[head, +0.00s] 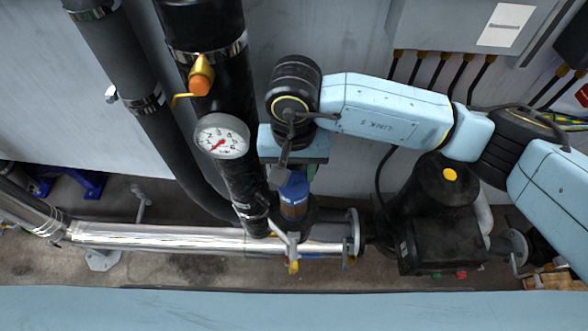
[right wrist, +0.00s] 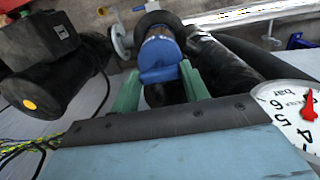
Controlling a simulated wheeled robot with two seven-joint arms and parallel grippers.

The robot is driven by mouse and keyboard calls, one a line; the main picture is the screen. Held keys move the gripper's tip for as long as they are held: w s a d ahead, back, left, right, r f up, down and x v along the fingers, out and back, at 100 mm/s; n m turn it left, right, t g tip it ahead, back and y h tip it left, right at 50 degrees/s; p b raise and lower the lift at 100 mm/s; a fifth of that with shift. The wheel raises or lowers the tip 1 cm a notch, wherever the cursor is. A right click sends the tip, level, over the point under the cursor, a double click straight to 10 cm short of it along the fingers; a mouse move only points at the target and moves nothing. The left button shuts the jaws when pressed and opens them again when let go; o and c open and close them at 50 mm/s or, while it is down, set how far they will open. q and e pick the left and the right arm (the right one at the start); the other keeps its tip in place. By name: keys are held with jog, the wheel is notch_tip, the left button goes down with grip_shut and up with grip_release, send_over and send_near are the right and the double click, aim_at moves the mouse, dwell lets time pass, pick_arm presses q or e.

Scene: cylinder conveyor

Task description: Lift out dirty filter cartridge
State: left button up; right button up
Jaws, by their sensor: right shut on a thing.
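A blue-topped filter cartridge (head: 294,190) stands roughly upright at the pipe, with a brownish band low on its side. Its blue end also shows in the right wrist view (right wrist: 160,52). My right gripper (head: 296,174) comes down over it from above. In the right wrist view, the green fingers of my right gripper (right wrist: 160,77) lie on either side of the blue part and are shut on it. A dark round housing (head: 306,218) surrounds the cartridge's lower part in the head view. How deep the cartridge sits in it is hidden. My left gripper is not in view.
A pressure gauge (head: 221,136) and a thick black pipe (head: 205,40) stand close left of my right gripper. A black pump (head: 440,225) is to the right. A silver pipe (head: 155,236) runs along below. A grey cabinet (head: 465,25) is behind.

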jog(key=shift+r+p, duration=0.45)
jog(key=shift+r, duration=0.95)
jog(key=shift+d, duration=0.1)
